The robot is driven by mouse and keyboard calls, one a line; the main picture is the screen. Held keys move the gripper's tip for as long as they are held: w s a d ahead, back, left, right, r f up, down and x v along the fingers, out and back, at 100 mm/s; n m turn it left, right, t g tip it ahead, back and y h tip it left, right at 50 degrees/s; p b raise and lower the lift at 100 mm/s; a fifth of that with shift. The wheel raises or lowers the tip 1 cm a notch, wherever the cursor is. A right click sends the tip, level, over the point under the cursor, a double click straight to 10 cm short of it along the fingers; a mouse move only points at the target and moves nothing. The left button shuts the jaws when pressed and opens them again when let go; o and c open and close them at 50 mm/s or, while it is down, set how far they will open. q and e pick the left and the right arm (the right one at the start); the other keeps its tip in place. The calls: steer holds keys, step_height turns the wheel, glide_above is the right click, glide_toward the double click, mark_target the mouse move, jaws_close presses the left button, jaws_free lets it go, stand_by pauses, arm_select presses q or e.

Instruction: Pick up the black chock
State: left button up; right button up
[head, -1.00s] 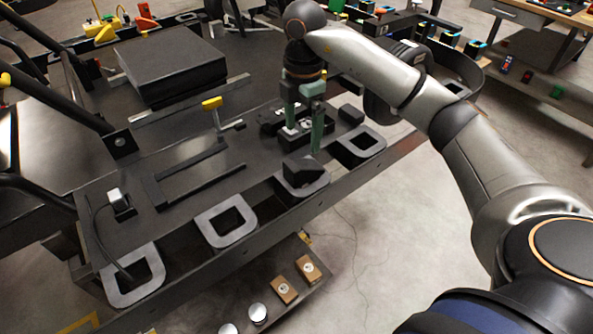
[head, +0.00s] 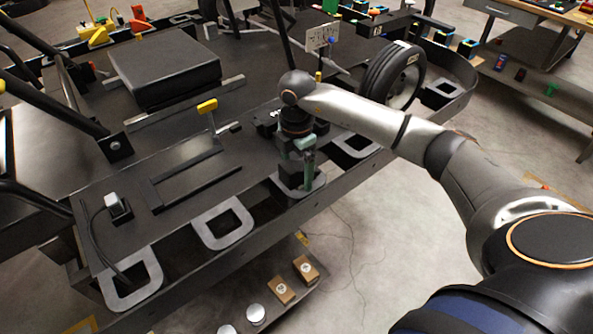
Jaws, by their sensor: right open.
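The black chock (head: 290,180) is a dark wedge-like block at the grey D-shaped frame (head: 318,186) on the near edge of the black kart stand. It is largely hidden by my right gripper (head: 297,172). The right gripper points down, open, with its green fingers low over the chock. I cannot tell whether the fingers touch it. My left gripper is not in view.
More grey D-shaped frames (head: 223,241) line the stand's near edge. A yellow-handled clamp (head: 207,106) and a black box-shaped pad (head: 165,72) stand on the deck. A tyre (head: 393,75) is beyond my right arm. Small boxes (head: 281,290) sit on a lower shelf.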

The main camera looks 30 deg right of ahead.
jaws_close()
stand_by(0.7)
